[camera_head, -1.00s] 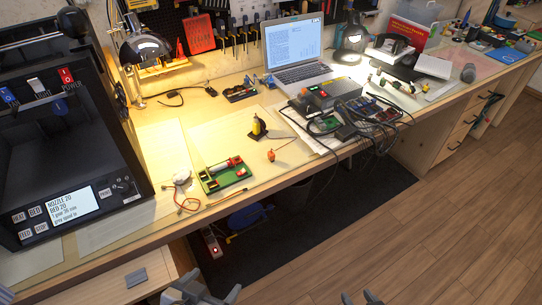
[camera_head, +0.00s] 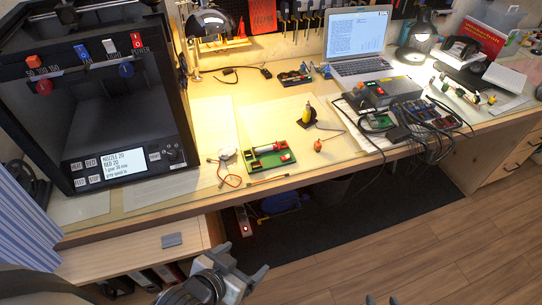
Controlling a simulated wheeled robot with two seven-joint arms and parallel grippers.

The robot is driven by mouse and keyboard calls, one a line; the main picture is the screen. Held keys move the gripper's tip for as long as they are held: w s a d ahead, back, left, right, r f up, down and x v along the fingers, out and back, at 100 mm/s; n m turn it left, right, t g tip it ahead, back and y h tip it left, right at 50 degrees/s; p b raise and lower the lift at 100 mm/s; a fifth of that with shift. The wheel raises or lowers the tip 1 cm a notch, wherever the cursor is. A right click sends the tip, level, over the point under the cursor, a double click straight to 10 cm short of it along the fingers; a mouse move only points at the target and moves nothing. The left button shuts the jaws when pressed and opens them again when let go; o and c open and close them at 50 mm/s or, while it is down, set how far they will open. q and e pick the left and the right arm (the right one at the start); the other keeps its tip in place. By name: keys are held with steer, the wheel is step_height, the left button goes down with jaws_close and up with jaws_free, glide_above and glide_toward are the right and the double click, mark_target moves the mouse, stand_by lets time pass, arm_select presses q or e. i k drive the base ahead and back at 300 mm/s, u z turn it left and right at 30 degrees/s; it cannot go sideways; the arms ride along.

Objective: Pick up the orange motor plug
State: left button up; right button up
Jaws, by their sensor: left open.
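The orange motor plug (camera_head: 318,146) is a small orange-red piece lying on the bench mat, with a thin dark lead near it. It lies just in front of a yellow motor (camera_head: 308,116) with a black round part. My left gripper (camera_head: 246,274) is open and empty at the bottom of the head view, in front of the bench and well short of the plug. My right gripper (camera_head: 381,300) shows only as small grey tips at the bottom edge; its jaws are mostly out of frame.
A green tray (camera_head: 267,157) and a red-orange cable (camera_head: 232,180) lie left of the plug. A grey power box with tangled black cables (camera_head: 405,110) is to the right. A laptop (camera_head: 360,45) is behind, a black printer (camera_head: 95,95) at far left. The bench front edge is nearer me.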

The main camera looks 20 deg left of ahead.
mark_target(317, 147)
steer(key=z, duration=1.8)
steer(key=i, duration=2.35)
steer(key=u, duration=3.2)
steer(key=i, duration=0.5)
